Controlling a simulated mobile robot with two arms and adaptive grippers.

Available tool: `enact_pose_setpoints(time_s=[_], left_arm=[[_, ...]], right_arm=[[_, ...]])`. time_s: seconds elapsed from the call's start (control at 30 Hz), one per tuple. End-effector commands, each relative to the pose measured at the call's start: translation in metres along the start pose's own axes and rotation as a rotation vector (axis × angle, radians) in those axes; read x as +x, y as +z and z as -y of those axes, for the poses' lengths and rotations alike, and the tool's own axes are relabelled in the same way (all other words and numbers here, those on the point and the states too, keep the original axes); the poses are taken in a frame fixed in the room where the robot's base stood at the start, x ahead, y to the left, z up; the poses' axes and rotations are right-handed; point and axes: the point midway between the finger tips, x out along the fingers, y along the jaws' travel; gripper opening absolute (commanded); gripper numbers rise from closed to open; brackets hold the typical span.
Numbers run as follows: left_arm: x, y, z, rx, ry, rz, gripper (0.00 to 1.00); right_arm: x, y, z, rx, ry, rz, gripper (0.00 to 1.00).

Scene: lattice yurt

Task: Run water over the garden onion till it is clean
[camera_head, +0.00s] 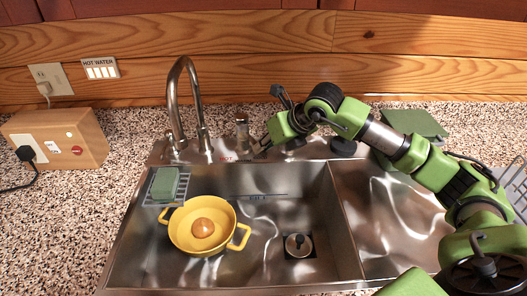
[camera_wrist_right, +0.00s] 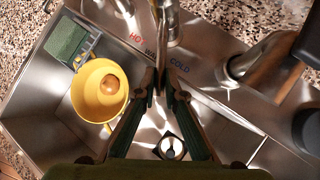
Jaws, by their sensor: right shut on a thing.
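The garden onion (camera_head: 203,227), round and brown, sits in a yellow two-handled pot (camera_head: 178,238) in the left sink basin. Both also show in the wrist view, the onion (camera_wrist_right: 109,84) inside the pot (camera_wrist_right: 88,112). The curved metal faucet (camera_head: 173,95) rises behind the basin; I see no water stream from its spout. My right gripper (camera_head: 265,143) is behind the basin, right of the faucet. In the wrist view its fingers (camera_wrist_right: 162,82) are closed together on what looks like the faucet lever (camera_wrist_right: 157,42), mostly hidden by them. My left gripper is out of view.
A green sponge (camera_head: 165,184) lies on a wire rack at the basin's left. The drain (camera_head: 299,245) is right of the pot. A wooden box (camera_head: 85,140) stands on the left counter. A green cloth (camera_head: 415,122) lies at the back right. The right basin (camera_head: 385,220) looks empty.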

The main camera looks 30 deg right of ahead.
Motion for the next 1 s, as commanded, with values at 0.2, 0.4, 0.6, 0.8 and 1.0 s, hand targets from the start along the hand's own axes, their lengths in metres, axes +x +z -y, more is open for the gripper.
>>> enact_pose_setpoints(time_s=[0.2,0.4,0.6,0.8,1.0], left_arm=[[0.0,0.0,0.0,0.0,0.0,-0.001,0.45],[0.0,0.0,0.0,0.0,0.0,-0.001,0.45],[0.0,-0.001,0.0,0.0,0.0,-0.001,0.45],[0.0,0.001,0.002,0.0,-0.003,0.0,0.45],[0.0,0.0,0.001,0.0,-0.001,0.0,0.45]], right_arm=[[0.0,0.0,0.0,-0.001,-0.001,0.001,0.0],[0.0,0.0,0.0,-0.001,-0.001,0.0,0.27],[0.0,0.0,0.0,-0.001,-0.001,0.0,0.27],[-0.008,0.0,0.001,-0.001,-0.002,0.001,0.27],[-0.045,0.001,0.002,-0.003,-0.004,0.003,0.27]])
